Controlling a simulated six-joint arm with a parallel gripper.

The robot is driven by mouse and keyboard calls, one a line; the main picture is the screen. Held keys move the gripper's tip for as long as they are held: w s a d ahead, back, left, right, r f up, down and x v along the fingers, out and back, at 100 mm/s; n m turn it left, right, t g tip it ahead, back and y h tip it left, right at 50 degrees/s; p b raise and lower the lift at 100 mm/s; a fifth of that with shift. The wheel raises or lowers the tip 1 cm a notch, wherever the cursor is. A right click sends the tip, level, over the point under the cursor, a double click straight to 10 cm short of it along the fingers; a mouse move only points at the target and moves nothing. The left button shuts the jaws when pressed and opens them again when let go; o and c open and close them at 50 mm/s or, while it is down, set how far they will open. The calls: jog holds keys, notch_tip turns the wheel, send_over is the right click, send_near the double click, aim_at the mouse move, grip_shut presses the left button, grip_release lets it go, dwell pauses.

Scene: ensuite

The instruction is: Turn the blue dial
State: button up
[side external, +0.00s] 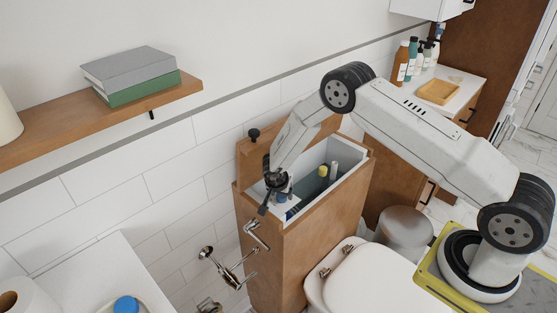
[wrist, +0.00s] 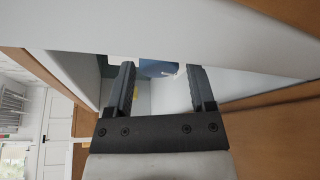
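My gripper (side external: 272,192) points down at the open top of a wooden cabinet with a pale inner bin. In the wrist view my gripper (wrist: 163,88) has its two dark fingers wide apart, with nothing held between them. A rounded blue thing (wrist: 158,68) shows beyond the fingertips, partly cut off by the pale rim. A blue thing (side external: 282,198) also shows inside the bin beside my gripper, partly hidden. A separate round blue piece (side external: 126,305) sits at the bottom left on a white surface. I cannot tell which of these is the dial.
A wall shelf (side external: 45,140) with books (side external: 130,75) is at left. A toilet (side external: 375,280) and metal bin (side external: 403,230) stand in front. Metal taps (side external: 232,268) project from the wall.

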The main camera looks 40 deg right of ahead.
jog(key=shift+o, duration=0.5)
jog(key=v, duration=0.7)
jog(key=shift+r, duration=0.4)
